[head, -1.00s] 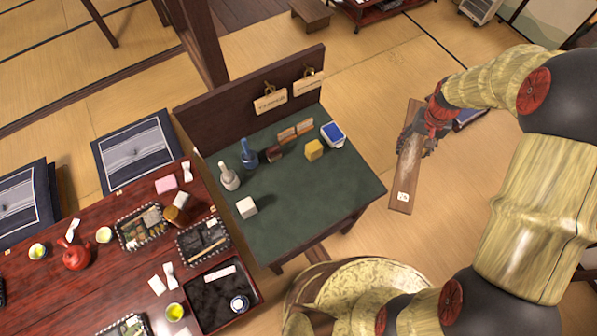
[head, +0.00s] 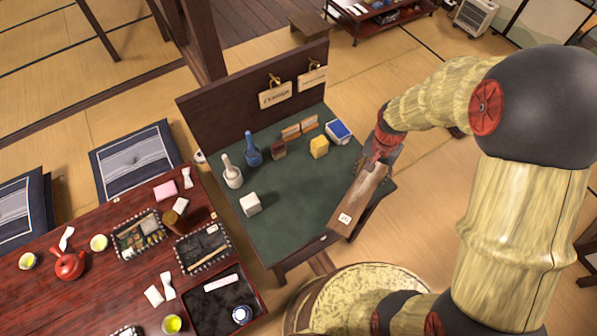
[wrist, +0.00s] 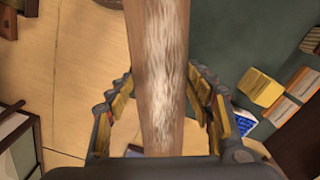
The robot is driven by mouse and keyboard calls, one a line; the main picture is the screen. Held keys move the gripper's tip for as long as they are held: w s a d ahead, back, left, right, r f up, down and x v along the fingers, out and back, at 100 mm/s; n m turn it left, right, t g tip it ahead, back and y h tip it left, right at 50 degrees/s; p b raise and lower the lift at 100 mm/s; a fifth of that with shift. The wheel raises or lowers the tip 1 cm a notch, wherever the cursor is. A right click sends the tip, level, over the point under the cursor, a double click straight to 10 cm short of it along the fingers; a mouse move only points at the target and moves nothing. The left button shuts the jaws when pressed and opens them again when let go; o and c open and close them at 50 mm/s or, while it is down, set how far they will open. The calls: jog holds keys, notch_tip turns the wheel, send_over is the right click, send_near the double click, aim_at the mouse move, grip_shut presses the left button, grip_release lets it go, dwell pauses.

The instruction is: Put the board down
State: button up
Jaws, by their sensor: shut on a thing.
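A long brown wooden board (head: 356,203) with a small white label at its near end is held by my gripper (head: 382,157). In the wrist view the board (wrist: 160,70) runs lengthwise between the two fingers of my gripper (wrist: 160,118), with a pale worn patch along its middle. In the head view the board lies over the right edge of the green-topped table (head: 285,228). I cannot tell whether it touches the tabletop. My gripper hides the board's far end in the head view.
On the green table stand a white cube (head: 250,204), a pale bottle (head: 231,173), a blue bottle (head: 252,151), a yellow block (head: 319,147) and a blue-and-white box (head: 338,131). The table's near middle is bare. A dark back panel (head: 230,105) carries two hanging signs.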

jog(key=s+r+m+p, duration=0.2)
jog(key=s+m, duration=0.3)
jog(key=s, duration=0.3)
jog(key=b, duration=0.4)
send_over(326, 199)
jog(key=f, duration=0.9)
jog(key=shift+s+d, duration=0.15)
jog(key=shift+d, duration=0.1)
jog(key=shift+a+f, duration=0.1)
jog(key=shift+f, duration=0.15)
jog(key=shift+a+f+b, duration=0.15)
jog(key=shift+f+b, duration=0.15)
jog(key=shift+f, duration=0.6)
jog(key=shift+a+f+b, duration=0.1)
jog(key=shift+f+b, duration=0.2)
jog(key=shift+f, duration=0.55)
jog(key=shift+f, duration=0.2)
jog(key=o, duration=1.4)
jog(key=shift+o, duration=0.2)
jog(key=shift+r, duration=0.15)
